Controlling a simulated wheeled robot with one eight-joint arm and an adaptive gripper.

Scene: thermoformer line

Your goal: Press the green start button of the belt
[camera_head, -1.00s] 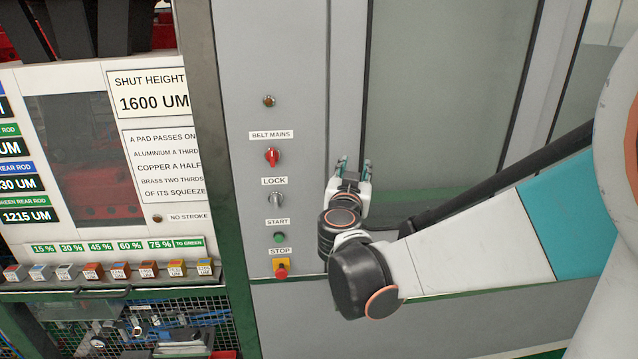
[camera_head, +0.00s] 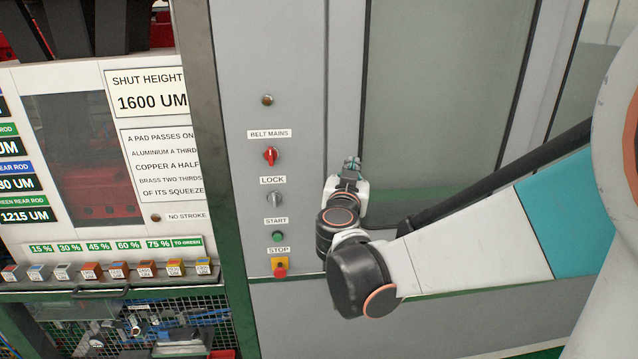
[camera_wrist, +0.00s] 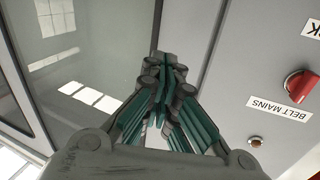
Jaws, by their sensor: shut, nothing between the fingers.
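The green start button (camera_head: 278,236) sits on the grey cabinet panel under the START label (camera_head: 276,221), between the lock switch (camera_head: 275,198) above and the red stop button on its yellow base (camera_head: 280,267) below. My gripper (camera_head: 352,162) is to the right of this column of controls and higher than the start button, pointing up in the head view. It is shut and empty, apart from the button. In the wrist view the fingers (camera_wrist: 168,62) are closed together. The start button does not show in the wrist view.
The red belt mains switch (camera_head: 270,156) is above the lock switch; it also shows in the wrist view (camera_wrist: 301,86). A small amber lamp (camera_head: 267,100) is at the top. A glass panel (camera_head: 440,100) is right of the gripper. A row of small blocks (camera_head: 117,271) stands at left.

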